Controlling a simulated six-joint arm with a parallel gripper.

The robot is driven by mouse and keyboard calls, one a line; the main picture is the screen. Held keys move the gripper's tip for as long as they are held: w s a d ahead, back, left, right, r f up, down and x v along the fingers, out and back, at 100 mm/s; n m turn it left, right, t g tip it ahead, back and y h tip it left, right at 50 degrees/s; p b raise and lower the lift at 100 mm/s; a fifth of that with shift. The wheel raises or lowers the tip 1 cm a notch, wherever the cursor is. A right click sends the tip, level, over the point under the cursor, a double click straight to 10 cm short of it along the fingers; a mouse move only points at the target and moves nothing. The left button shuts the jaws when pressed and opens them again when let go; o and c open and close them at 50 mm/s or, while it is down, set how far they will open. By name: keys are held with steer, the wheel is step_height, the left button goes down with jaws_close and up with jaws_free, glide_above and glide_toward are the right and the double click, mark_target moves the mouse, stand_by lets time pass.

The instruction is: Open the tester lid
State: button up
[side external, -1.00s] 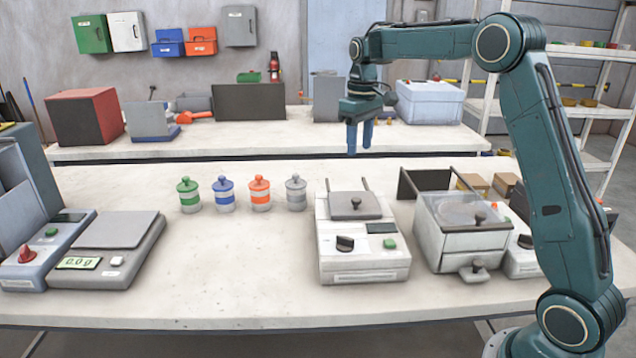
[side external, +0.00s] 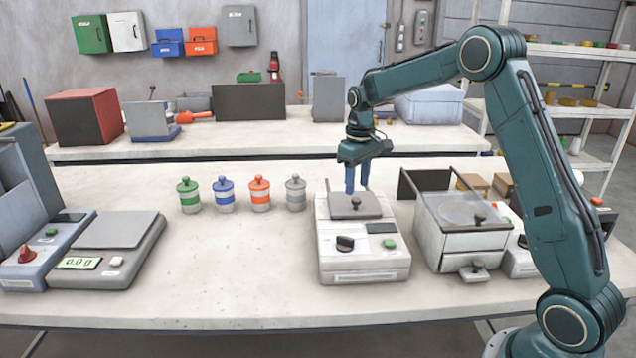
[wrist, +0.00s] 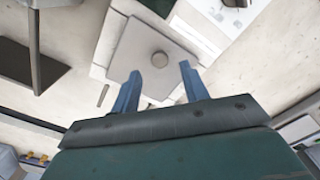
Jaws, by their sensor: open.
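The tester (side external: 362,254) is a white box with a black knob, a small dark display and a green button on its front.
To the right stands a grey box with a clear top (side external: 462,225) and a raised dark panel (side external: 426,182) behind it. Lidded jars, including an orange one (side external: 260,195), stand to the left. A scale (side external: 110,250) sits further left. The bench between scale and tester is clear.

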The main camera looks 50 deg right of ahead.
mark_target(356, 199)
steer(key=shift+f, duration=1.85)
jaws_close()
